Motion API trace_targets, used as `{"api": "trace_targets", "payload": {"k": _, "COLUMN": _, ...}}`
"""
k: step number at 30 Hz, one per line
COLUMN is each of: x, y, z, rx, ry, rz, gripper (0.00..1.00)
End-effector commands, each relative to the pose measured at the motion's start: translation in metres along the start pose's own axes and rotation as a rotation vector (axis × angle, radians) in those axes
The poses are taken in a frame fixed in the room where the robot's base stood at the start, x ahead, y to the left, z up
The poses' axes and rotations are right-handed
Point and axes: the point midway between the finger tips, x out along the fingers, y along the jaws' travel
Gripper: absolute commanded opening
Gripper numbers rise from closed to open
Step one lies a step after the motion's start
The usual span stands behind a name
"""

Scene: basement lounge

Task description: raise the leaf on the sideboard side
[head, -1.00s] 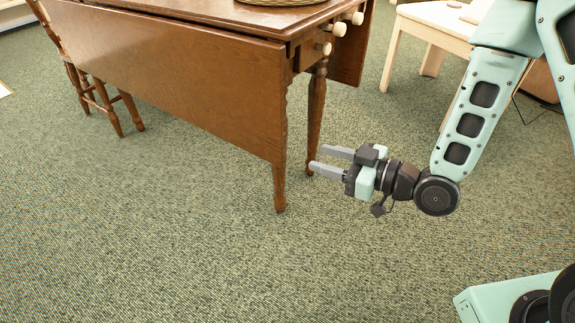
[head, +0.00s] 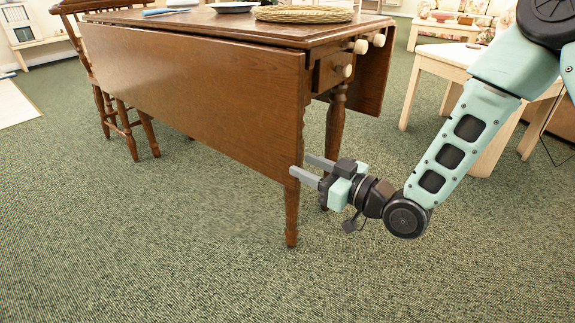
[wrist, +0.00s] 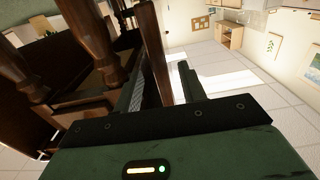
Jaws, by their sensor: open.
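A brown wooden drop-leaf table has its near leaf (head: 200,85) hanging down, facing me. Its far leaf (head: 376,75) also hangs, at the back right. No sideboard is clearly in view, so I cannot tell which leaf is on its side. My gripper (head: 299,164) is open at the lower right corner of the near leaf. One finger shows in front of the leaf and the other is by its edge, partly behind it. In the wrist view a brown board, apparently this leaf (wrist: 158,55), stands edge-on between the fingers; contact is unclear.
Pale knobs (head: 361,46) stick out from the table's end, with another on a drawer (head: 343,71). A woven mat (head: 303,14) and a bowl (head: 233,7) sit on top. A wooden chair (head: 118,115) stands left, a pale table (head: 455,62) right. Carpet in front is clear.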

Motion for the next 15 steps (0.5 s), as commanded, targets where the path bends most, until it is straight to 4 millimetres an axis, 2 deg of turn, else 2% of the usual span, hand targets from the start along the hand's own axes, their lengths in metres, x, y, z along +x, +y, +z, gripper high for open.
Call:
{"api": "trace_targets", "payload": {"k": 1, "x": 0.011, "y": 0.000, "z": 0.003, "rx": -0.002, "ry": 0.004, "rz": -0.001, "gripper": 0.41}}
{"api": "trace_targets", "payload": {"k": 6, "x": 0.039, "y": 0.000, "z": 0.003, "rx": -0.001, "ry": 0.002, "rz": -0.001, "gripper": 0.41}}
{"api": "trace_targets", "payload": {"k": 10, "x": 0.052, "y": 0.000, "z": 0.002, "rx": 0.000, "ry": 0.001, "rz": -0.001, "gripper": 0.41}}
{"api": "trace_targets", "payload": {"k": 15, "x": 0.059, "y": 0.000, "z": 0.000, "rx": 0.000, "ry": 0.000, "rz": -0.001, "gripper": 0.41}}
